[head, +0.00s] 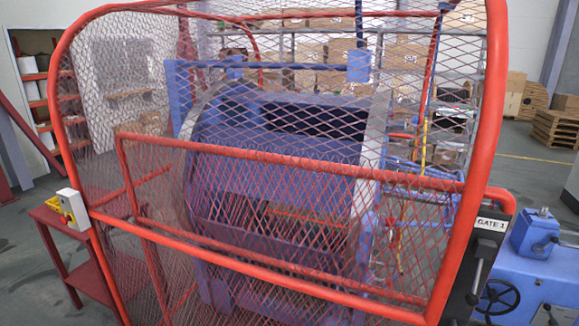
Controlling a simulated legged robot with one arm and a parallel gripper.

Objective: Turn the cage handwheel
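A small black spoked handwheel (497,297) shows at the lower right, on the blue machine housing outside the mesh guard. I cannot tell for sure that it is the cage handwheel. The blue strander cage (270,165) stands behind a red-framed mesh guard (290,158). My gripper and arm are not in view.
A dark panel with a lever (478,275) and a "GATE 1" label (491,224) stand beside the guard's right edge. A red table (75,235) and a white-and-yellow box (70,208) are at left. Pallets (556,128) and boxed shelves stand behind. Grey floor shows at right.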

